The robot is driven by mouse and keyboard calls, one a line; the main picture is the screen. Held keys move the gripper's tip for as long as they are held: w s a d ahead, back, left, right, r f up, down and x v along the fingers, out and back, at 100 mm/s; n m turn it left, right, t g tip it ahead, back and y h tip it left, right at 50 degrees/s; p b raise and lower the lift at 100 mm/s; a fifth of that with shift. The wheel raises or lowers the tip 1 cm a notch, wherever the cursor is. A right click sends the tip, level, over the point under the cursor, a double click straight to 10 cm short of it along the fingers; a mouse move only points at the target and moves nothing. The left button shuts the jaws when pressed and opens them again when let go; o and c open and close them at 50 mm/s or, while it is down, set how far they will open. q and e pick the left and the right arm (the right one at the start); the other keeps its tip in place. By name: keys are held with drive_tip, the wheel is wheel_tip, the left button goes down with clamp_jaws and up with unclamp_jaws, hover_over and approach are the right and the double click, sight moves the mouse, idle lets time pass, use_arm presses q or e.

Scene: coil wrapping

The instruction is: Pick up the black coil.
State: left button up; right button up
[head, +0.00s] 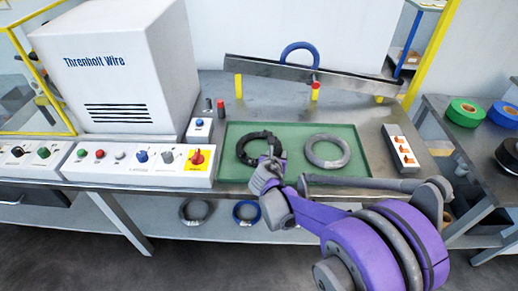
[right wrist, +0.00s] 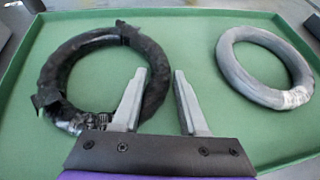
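The black coil (head: 242,150) lies flat at the left of a green tray (head: 300,129) in the head view. In the right wrist view the black coil (right wrist: 57,66) shows as a dark wrapped ring with tape ends and a bare shiny patch at its lower left. My right gripper (right wrist: 160,75) is open, its two fingers apart with the coil's right side between them; I cannot tell whether they touch it. In the head view my right gripper (head: 270,160) is over the coil's right part and hides some of it. My left gripper is not in view.
A grey coil (head: 309,155) lies right of the black one in the tray. An orange-buttoned block (head: 400,148) stands right of the tray. A white machine (head: 120,60) and control panel (head: 140,162) stand left.

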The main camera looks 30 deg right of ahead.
clamp_jaws()
idle(1.1)
